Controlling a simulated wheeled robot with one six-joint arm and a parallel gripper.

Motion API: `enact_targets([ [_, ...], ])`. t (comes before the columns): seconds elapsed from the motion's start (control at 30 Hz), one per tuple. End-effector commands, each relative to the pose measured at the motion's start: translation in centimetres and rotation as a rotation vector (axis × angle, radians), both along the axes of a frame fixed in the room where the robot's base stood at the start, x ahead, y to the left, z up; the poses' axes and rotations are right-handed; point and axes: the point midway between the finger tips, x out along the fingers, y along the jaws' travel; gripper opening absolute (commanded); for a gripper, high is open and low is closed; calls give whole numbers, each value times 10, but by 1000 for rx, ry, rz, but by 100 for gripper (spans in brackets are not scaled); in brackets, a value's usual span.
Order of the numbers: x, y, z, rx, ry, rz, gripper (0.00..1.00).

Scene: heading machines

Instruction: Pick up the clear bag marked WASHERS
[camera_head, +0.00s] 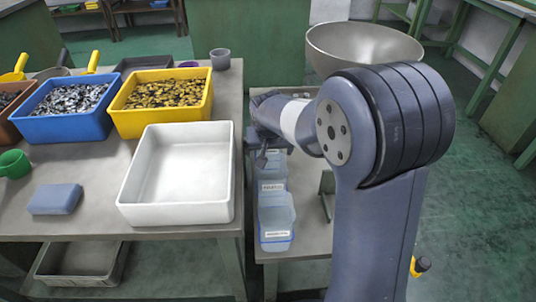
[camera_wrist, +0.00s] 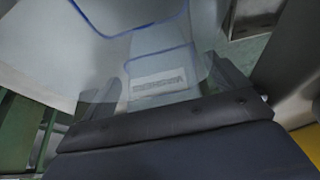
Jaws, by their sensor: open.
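Two clear bluish bags with white labels stand in a row on the narrow grey table. The near bag (camera_head: 276,212) is fully in sight, and the far bag (camera_head: 272,168) is partly hidden by my gripper. The label print is too small to read in the head view. My gripper (camera_head: 262,157) is over the far end of the row, at the far bag. The jaws are open, with one finger at each side; contact cannot be told.
A white empty tray (camera_head: 180,206) stands on the left table, close beside the bags. Blue (camera_head: 65,127) and yellow (camera_head: 160,119) bins of small parts stand behind it. A large metal bowl (camera_head: 362,45) is beyond my arm. A green upright piece (camera_head: 327,190) stands right of the bags.

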Motion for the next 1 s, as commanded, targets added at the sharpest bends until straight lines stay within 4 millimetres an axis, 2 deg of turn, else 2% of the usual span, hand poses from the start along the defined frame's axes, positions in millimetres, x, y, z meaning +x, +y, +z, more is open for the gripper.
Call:
enact_targets([
  [0.13,0,0,1,0,-1,0,94],
  [0.7,0,0,1,0,0,0,47],
  [1.0,0,0,7,1,-2,0,46],
])
